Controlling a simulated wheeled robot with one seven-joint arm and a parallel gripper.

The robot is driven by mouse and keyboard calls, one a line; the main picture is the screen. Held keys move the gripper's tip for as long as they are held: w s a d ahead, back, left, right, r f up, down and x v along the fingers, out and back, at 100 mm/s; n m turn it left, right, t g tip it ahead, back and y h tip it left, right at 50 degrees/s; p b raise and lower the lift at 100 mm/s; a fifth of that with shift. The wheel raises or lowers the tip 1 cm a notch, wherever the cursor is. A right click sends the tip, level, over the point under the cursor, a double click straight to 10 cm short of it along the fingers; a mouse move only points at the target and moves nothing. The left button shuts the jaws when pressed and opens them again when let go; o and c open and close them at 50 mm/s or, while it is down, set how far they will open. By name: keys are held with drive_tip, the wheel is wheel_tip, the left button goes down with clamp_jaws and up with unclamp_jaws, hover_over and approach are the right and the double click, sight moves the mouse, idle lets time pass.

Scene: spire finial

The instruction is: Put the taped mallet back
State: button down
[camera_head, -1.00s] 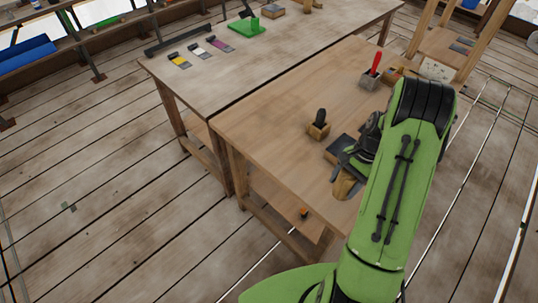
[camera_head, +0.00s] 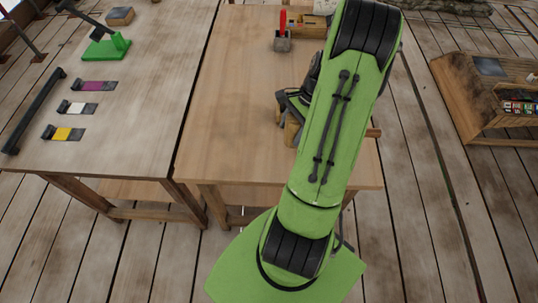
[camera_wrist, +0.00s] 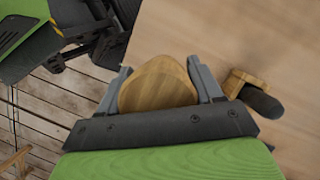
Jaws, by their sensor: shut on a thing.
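My gripper (camera_wrist: 158,90) is shut on a rounded wooden piece (camera_wrist: 158,84), which looks like a mallet's head. In the head view the wooden piece (camera_head: 291,128) shows at the left of my arm, over the near part of the wooden table (camera_head: 235,110). No tape shows on it, and I cannot tell whether it touches the table. In the wrist view a small wooden block with a dark rounded handle (camera_wrist: 262,102) is to the right of my gripper, apart from it. My arm hides that block in the head view.
A grey block with a red-handled tool (camera_head: 282,42) stands at the table's back. A brown bar end (camera_head: 374,132) shows right of my arm. The left bench (camera_head: 130,125) holds coloured strips and a green stand (camera_head: 106,48). A wooden crate (camera_head: 480,110) is at right.

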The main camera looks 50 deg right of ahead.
drive_tip(key=shift+f, duration=0.25)
wheel_tip(320, 180, down, 10)
drive_tip(key=shift+s+d+r+b, duration=0.15)
drive_tip(key=shift+r+b, duration=0.1)
drive_tip(key=shift+b, duration=0.4)
drive_tip(key=shift+c, duration=0.9)
unclamp_jaws()
drive_tip(key=shift+f, duration=0.15)
